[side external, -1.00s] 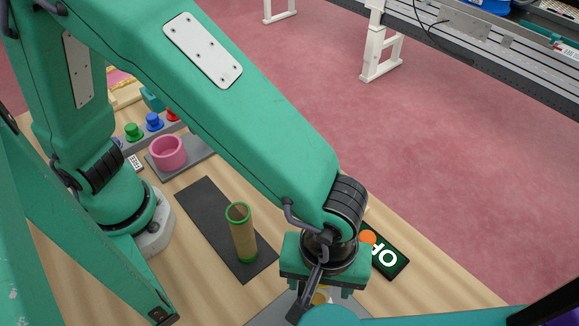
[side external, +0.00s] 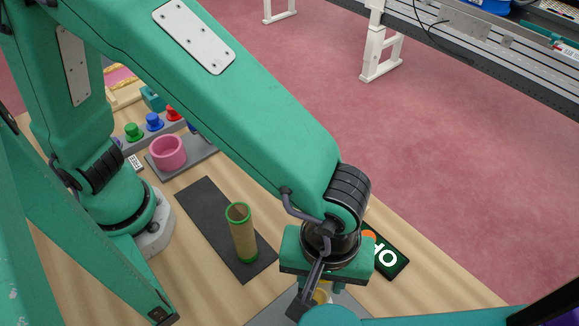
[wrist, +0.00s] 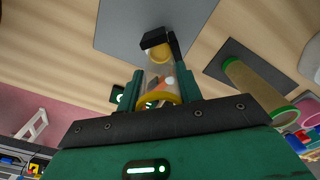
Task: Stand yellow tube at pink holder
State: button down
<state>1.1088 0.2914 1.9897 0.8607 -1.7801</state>
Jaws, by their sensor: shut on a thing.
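The yellow tube (wrist: 160,80) is clear with yellow ends and stands between the fingers of my gripper (wrist: 159,76) in the wrist view. My gripper is shut on it. In the side view my gripper (side external: 314,290) is at the lower middle, and only a small yellow part of the tube (side external: 322,296) shows behind a finger. Whether its lower end touches the grey mat cannot be told. The pink holder (side external: 168,152) is a round open cup on a grey plate at the upper left, well away from my gripper; pink also shows at the wrist view's right edge (wrist: 285,118).
A green-rimmed tan tube (side external: 243,235) stands on a dark mat (side external: 205,205) between my gripper and the pink holder. Green (side external: 133,132), blue (side external: 154,122) and red pieces sit behind the holder. A dark green sign (side external: 387,255) lies right of my gripper.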

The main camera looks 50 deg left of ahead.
notch_tip(320, 180, up, 15)
jog(key=shift+r, duration=0.2)
dwell(2.1)
jog(key=w+a+f+m, duration=0.3)
jog(key=w+a+m, duration=0.1)
jog(key=w+a, duration=1.15)
jog(key=w+a+f+m, duration=0.1)
jog(key=w+a+f, duration=0.1)
jog(key=a, duration=0.8)
jog(key=w+a+f+m, duration=0.1)
jog(key=w+a, duration=0.4)
jog(key=a, duration=0.5)
jog(key=shift+a+f+m, duration=0.3)
jog(key=shift+f+m, duration=0.05)
jog(key=shift+m, duration=0.45)
jog(key=shift+d, duration=0.15)
